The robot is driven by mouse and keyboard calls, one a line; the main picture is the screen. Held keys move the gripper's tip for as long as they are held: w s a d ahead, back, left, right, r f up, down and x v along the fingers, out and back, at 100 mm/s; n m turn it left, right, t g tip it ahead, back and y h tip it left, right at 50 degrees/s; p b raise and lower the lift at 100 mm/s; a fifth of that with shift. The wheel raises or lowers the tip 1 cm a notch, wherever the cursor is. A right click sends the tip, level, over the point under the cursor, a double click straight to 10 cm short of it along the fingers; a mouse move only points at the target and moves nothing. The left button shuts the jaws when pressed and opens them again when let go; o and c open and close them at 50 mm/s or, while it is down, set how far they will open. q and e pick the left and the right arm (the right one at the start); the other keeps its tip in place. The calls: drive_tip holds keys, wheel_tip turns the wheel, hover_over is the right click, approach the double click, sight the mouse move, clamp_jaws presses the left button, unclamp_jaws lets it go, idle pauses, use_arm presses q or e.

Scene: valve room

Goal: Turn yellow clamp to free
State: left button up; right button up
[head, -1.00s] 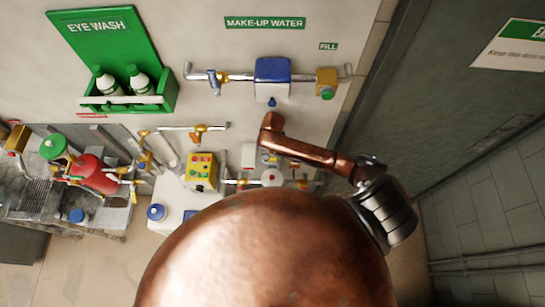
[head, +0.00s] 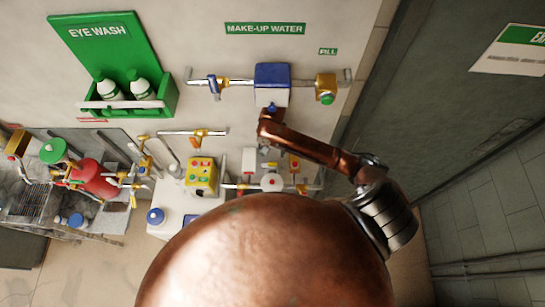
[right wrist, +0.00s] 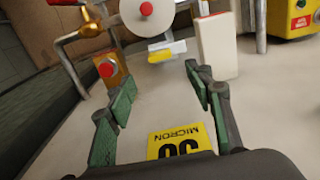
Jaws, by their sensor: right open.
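The yellow clamp (right wrist: 166,50) is a small yellow piece with a white part, beside the round white housing (right wrist: 147,14) with a red button in the right wrist view. In the head view the yellow clamp (head: 269,164) is a small patch just above the round housing (head: 272,182). My right gripper (right wrist: 159,74) is open and empty, with green-padded fingers. Its fingertips point toward the clamp and appear apart from it. In the head view my copper right arm reaches to just above the fittings, and the fingers cannot be made out. My left gripper is not in view.
A white block (right wrist: 216,45) and an orange block with a red button (right wrist: 110,70) flank the clamp. A yellow label reading MICRON (right wrist: 180,142) lies below the fingers.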

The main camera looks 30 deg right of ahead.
wheel_tip(320, 180, up, 3)
drive_tip(key=shift+f, duration=0.2)
idle(0.5)
